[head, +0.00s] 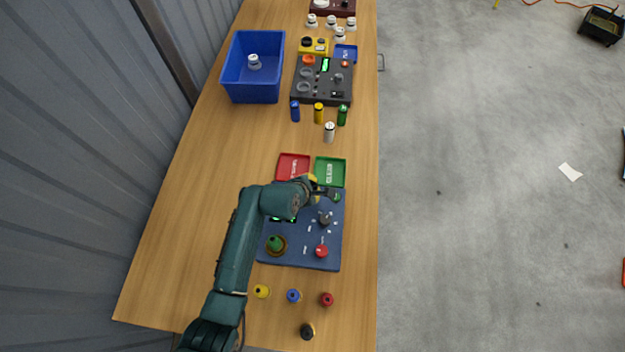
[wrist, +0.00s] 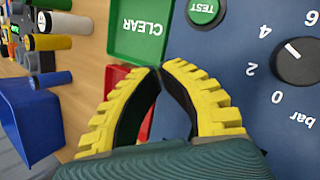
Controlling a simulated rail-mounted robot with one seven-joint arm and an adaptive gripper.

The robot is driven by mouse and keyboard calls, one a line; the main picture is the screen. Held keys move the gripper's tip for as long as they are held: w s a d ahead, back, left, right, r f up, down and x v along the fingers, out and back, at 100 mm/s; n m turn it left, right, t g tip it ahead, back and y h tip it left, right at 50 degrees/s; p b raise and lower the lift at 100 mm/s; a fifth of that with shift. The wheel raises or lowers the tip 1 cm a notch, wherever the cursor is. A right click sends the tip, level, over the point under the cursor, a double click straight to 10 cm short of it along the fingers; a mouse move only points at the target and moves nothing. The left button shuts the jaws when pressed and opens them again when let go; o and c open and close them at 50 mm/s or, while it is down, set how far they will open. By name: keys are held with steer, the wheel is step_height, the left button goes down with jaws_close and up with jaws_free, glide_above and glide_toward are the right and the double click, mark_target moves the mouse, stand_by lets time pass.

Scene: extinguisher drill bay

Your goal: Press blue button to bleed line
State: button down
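My gripper (head: 322,190) is over the far edge of a blue control panel (head: 300,238). In the wrist view its yellow ribbed fingers (wrist: 158,69) meet at the tips, with nothing seen between them. The panel (wrist: 225,65) carries a green TEST button (wrist: 204,11), just right of the fingertips, and a black bar-scale knob (wrist: 296,62). In the head view the panel also has a red button (head: 321,251) and a green knob (head: 275,243). A small blue round piece (head: 293,295) is on the table just in front of the panel. My arm hides the panel's left part.
A red tray (head: 293,167) and a green CLEAR tray (head: 330,172) lie beyond the panel. Yellow (head: 261,291), red (head: 327,299) and black (head: 307,331) round pieces are near the blue one. Several cylinders, a dark panel (head: 323,82) and a blue bin (head: 252,88) are farther back.

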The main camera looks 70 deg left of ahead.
steer(key=shift+f, duration=0.5)
stand_by(0.7)
steer(key=shift+r, duration=0.15)
steer(key=shift+r+p, duration=0.75)
steer(key=shift+p, duration=0.25)
step_height(320, 180, up, 5)
steer(key=p, duration=0.5)
steer(key=shift+r+p, duration=0.1)
steer(key=shift+p, duration=0.3)
